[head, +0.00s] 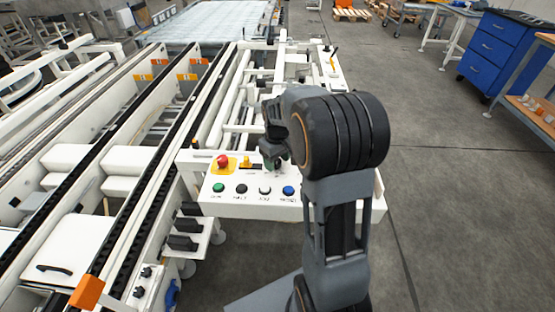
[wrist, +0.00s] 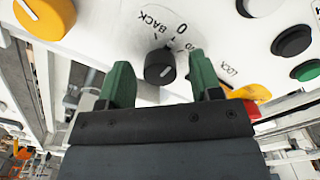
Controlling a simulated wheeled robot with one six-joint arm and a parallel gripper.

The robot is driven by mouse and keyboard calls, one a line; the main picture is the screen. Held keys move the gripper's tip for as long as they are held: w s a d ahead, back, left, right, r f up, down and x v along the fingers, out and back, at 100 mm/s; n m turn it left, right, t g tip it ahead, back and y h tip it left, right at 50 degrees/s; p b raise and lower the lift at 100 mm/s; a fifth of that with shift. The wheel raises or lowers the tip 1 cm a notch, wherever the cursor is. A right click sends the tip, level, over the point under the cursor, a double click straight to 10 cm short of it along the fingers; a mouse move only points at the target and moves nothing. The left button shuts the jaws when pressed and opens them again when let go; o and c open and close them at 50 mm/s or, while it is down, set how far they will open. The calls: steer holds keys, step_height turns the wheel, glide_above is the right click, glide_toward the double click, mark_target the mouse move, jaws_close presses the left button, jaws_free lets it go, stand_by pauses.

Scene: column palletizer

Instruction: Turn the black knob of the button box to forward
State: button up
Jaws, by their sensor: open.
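The white button box (head: 240,207) stands at the end of the conveyor frame in the head view. In the wrist view its black knob (wrist: 158,66) sits on the white panel, beside printed "BACK" and "0" and other, partly unreadable lettering. I cannot tell for sure which mark the knob points at. My gripper (wrist: 163,78) is open, its green fingertips on either side of the knob with gaps to it. In the head view my gripper (head: 273,160) is over the back of the box, and the arm hides the knob.
Near the knob are a red button (head: 222,160) on yellow and a yellow-orange switch (head: 246,162). A front row has green (head: 218,188), black (head: 241,189), white (head: 265,190) and blue (head: 288,190) buttons. Conveyor rails lie left; open floor lies right.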

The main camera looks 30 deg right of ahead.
steer(key=c, duration=0.9)
steer(key=shift+c, duration=0.2)
steer(key=shift+r+m, duration=0.1)
steer(key=shift+m, duration=0.3)
steer(key=m+p, duration=0.2)
steer(key=m, duration=0.1)
steer(key=shift+m, duration=0.4)
steer(key=shift+m+p, duration=0.55)
steer(key=shift+m, duration=1.65)
steer(key=o, duration=0.9)
